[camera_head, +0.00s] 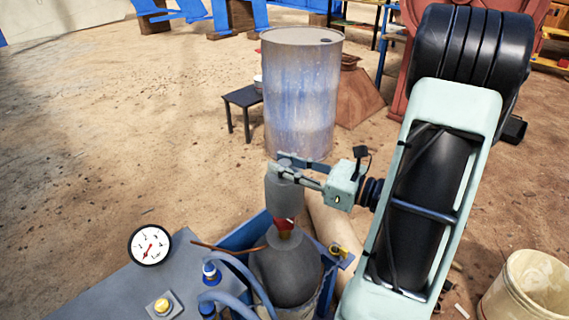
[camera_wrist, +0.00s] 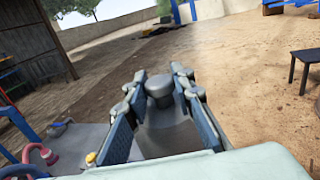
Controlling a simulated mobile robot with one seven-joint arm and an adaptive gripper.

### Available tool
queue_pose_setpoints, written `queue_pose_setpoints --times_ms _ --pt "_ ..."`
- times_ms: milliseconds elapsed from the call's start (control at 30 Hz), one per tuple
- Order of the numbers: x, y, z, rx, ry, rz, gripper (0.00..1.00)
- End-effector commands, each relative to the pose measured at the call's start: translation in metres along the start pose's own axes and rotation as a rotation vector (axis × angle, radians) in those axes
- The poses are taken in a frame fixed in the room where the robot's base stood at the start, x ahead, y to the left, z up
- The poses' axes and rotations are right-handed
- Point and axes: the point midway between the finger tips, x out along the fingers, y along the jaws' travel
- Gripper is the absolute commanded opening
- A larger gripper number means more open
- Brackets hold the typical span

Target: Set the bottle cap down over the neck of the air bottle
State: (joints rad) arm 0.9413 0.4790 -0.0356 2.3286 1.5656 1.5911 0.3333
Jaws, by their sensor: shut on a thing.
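The bottle cap (camera_head: 284,192) is a grey cylinder, held upright in the head view. My gripper (camera_head: 290,168) is shut on its narrow upper end, coming in from the right. In the wrist view the cap's round knob (camera_wrist: 159,86) sits between the two fingers, with its wider body below. The air bottle (camera_head: 288,272) is dark grey and rounded, standing directly below the cap. Its neck (camera_head: 285,228), red and brassy, shows just under the cap's lower edge. I cannot tell whether the cap touches or surrounds the top of the neck.
The bottle stands in a blue frame (camera_head: 255,232) beside a grey panel with a pressure gauge (camera_head: 150,245) and blue hoses (camera_head: 240,270). A rusty blue drum (camera_head: 302,95) and a small dark table (camera_head: 243,97) stand behind. A pale bucket (camera_head: 522,290) is at right.

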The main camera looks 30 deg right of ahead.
Motion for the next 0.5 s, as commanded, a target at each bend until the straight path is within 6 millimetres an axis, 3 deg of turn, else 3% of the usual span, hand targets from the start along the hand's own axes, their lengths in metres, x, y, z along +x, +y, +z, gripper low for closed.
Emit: queue_pose_setpoints --times_ms 500 --pt "0.0 0.0 -0.038 0.0 -0.001 0.001 0.0"
